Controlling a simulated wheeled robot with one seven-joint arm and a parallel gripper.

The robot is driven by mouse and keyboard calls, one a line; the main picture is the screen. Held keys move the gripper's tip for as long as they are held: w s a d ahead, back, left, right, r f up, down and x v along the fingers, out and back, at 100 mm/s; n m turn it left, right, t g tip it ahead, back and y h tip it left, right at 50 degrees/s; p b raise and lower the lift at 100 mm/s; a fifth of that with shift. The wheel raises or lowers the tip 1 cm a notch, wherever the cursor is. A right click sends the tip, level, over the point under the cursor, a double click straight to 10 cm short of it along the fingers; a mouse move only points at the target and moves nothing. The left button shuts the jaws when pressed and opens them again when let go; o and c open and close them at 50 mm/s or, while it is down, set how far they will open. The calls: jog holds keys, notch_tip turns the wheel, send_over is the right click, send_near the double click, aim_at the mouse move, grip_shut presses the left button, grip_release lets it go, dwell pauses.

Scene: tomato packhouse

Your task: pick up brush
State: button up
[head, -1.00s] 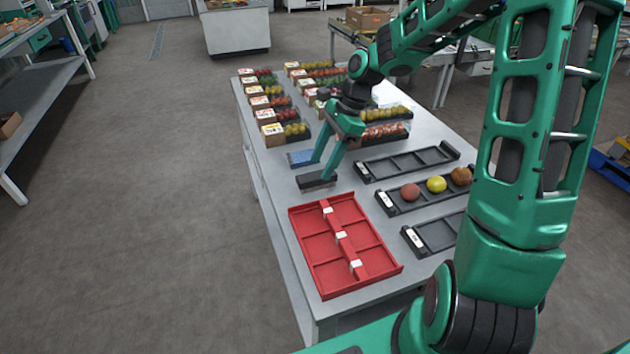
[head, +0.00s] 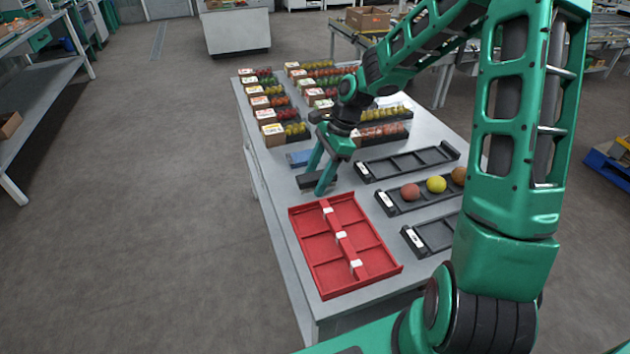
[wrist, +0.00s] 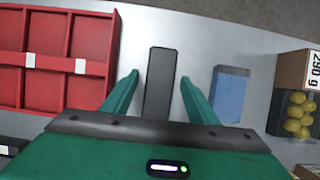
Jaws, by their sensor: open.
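A dark grey oblong block, which I take to be the brush (head: 314,181), lies on the table between the red tray and a blue block. In the wrist view the brush (wrist: 160,85) lies lengthwise between my fingers. My gripper (wrist: 160,77) is open, with one finger on each side of the brush and a visible gap on both sides. In the head view my gripper (head: 317,182) points down at the brush and partly hides it. Whether the fingertips are level with the brush or above it, I cannot tell.
The red compartment tray (head: 318,249) lies nearer, and the blue block (head: 299,158) lies just beyond the brush. Black trays (head: 407,163) are on the right, one holding round fruit (head: 437,184). Several tomato packs (head: 296,130) fill the table's far end.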

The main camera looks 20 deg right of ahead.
aim_at(310, 177)
jog(key=c, duration=1.2)
jog(key=shift+o, duration=0.2)
jog(key=shift+r, duration=0.35)
jog(key=r, duration=0.4)
jog(key=shift+s+a, duration=0.2)
jog(key=s+a+r, duration=0.6)
jog(key=s+a, duration=0.1)
jog(key=a, duration=0.1)
jog(key=shift+s+r, duration=0.2)
jog(key=shift+s, duration=0.2)
